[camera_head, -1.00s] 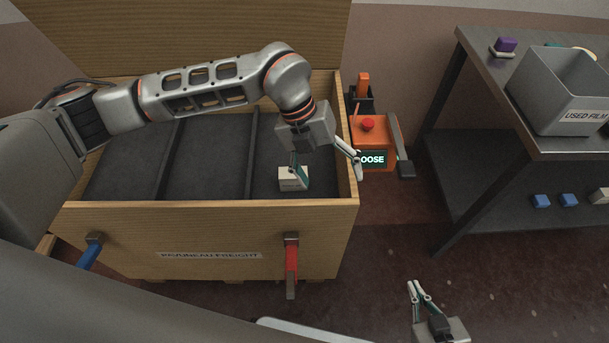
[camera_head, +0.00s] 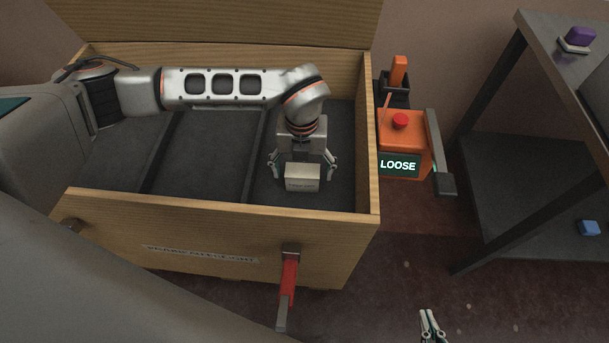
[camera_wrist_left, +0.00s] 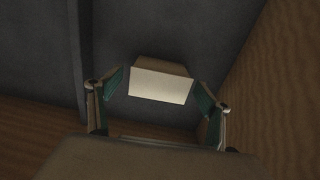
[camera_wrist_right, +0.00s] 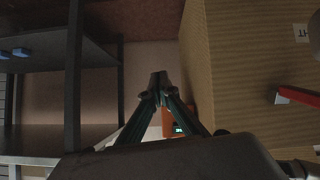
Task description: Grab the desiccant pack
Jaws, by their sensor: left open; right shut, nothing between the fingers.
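The desiccant pack (camera_head: 302,178) is a small pale box in the right compartment of the wooden crate (camera_head: 230,230). My left gripper (camera_head: 304,176) is open above it, with one finger to each side. In the left wrist view the pack (camera_wrist_left: 160,84) lies between and a little beyond the open fingertips (camera_wrist_left: 160,90), with a gap on both sides. I cannot tell how far above the pack the fingers are. My right gripper (camera_head: 430,316) is low at the bottom edge of the head view, outside the crate. Its fingertips (camera_wrist_right: 158,82) are together and empty in the right wrist view.
A red latch (camera_head: 288,280) hangs on the crate's front. An orange device (camera_head: 403,135) with a red button and a screen reading LOOSE stands right of the crate. A dark shelf table (camera_head: 535,150) stands further right, with a purple item (camera_head: 580,35) on top.

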